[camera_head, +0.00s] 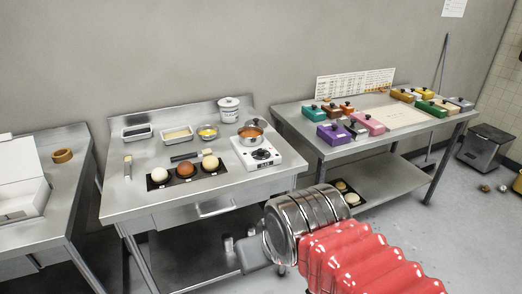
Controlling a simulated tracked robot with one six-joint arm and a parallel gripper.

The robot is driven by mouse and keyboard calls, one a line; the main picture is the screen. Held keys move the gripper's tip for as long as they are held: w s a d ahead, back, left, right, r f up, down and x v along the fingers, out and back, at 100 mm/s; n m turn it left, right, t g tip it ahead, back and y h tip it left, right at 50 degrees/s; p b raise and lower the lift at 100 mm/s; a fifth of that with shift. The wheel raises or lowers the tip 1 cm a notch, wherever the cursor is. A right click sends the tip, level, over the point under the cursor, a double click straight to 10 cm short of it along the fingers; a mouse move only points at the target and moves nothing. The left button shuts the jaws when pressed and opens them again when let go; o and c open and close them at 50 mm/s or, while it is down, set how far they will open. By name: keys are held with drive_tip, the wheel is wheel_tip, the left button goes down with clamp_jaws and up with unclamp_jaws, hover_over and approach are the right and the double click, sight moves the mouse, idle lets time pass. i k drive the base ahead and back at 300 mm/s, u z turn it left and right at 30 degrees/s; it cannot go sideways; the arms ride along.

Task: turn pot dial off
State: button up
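A small copper-coloured pot (251,132) sits on a white portable stove (284,160) at the right side of the middle steel table. A dark round dial (262,154) is on the stove's front part, below the pot. The dial's setting is too small to read. My arm, with a clear ringed section and red ribbed sleeve, reaches in from the lower right. My gripper (252,257) shows only as a grey part at the arm's end, below and in front of the table and apart from the dial. Its fingers cannot be made out.
The middle table (140,210) also holds a tray (225,173) of three round buns, small pans, a yellow-filled bowl (207,132) and a white lidded jar (229,109). Coloured boxes stand on the right table (300,111). A white box (22,190) is at left. Floor shows between the tables.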

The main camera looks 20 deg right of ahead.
sight(260, 151)
drive_tip(key=z, duration=0.3)
drive_tip(key=i, duration=0.95)
drive_tip(key=z, duration=0.3)
